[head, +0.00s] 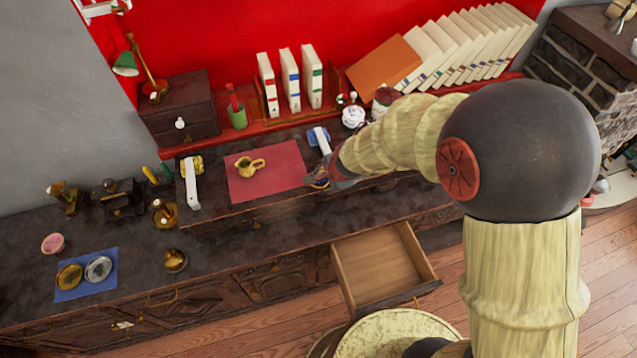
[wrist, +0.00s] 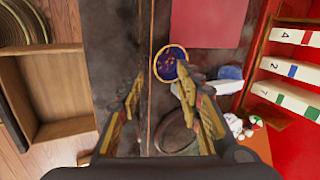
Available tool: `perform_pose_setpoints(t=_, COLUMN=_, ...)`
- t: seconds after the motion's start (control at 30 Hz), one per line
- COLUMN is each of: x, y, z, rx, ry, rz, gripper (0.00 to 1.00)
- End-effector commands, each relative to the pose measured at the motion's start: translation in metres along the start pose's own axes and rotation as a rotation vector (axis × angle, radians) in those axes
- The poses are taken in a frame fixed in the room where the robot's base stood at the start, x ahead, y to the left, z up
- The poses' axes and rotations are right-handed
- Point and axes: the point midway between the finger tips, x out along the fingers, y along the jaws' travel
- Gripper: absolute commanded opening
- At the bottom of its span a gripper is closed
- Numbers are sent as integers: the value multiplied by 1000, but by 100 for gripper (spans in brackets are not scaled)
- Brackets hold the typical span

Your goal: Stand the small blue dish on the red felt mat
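The small blue dish (wrist: 169,62) is round with a reddish pattern inside, and shows in the wrist view just beyond my fingertips. In the head view only part of the dish (head: 318,184) shows beside my gripper (head: 325,175). My gripper (wrist: 159,80) is open, its two fingers apart with nothing held between them. The right finger's tip overlaps the dish's lower edge in the wrist view; I cannot tell whether they touch. The red felt mat (head: 282,184) lies left of the dish in the head view. A small gold pitcher (head: 245,166) stands on the mat.
A blue-and-white item (head: 318,138) lies behind my gripper, and a white-and-gold one (head: 192,185) left of the mat. An open empty drawer (head: 378,268) juts out in front. A blue mat (head: 70,294) with two round lids lies far left. Books (head: 290,80) stand behind.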

Motion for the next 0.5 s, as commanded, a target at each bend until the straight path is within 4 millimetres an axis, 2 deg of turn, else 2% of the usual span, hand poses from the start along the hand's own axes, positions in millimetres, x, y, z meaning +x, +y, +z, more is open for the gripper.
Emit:
perform_pose_setpoints(t=0.03, x=8, y=2, z=0, rx=-1, ry=0, rz=1, gripper=35)
perform_pose_setpoints(t=0.27, x=27, y=3, z=0, rx=-2, ry=-1, rz=2, gripper=35)
perform_pose_setpoints(t=0.5, x=60, y=3, z=-1, rx=-3, ry=-1, rz=2, gripper=35)
